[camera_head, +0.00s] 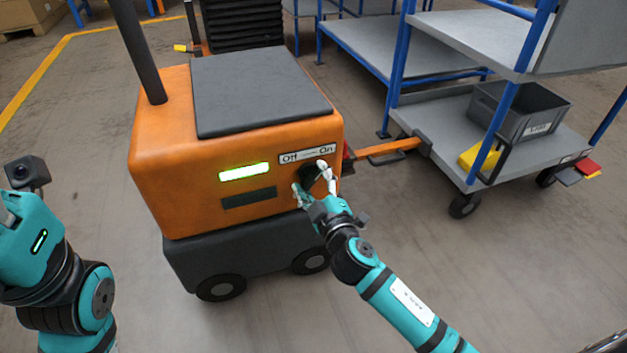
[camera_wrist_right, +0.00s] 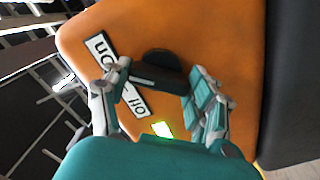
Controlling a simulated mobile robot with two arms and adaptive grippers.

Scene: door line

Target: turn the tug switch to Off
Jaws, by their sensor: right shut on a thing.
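The tug (camera_head: 235,150) is an orange cart with a dark lid, standing left of center in the head view. The black tug switch (camera_head: 308,172) is just below the label, partly hidden by my fingers. It also shows as a dark knob in the right wrist view (camera_wrist_right: 161,68). My right gripper (camera_head: 312,178) is shut on the switch, one finger on each side. I cannot tell which word the knob points to. My left arm is at the left edge; its gripper is out of view.
A green lit strip (camera_head: 244,172) is on the tug's panel. An orange tow bar (camera_head: 392,149) runs from the tug to a blue-framed grey trolley (camera_head: 462,150) carrying a grey bin (camera_head: 515,110). The floor in front of the tug is clear.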

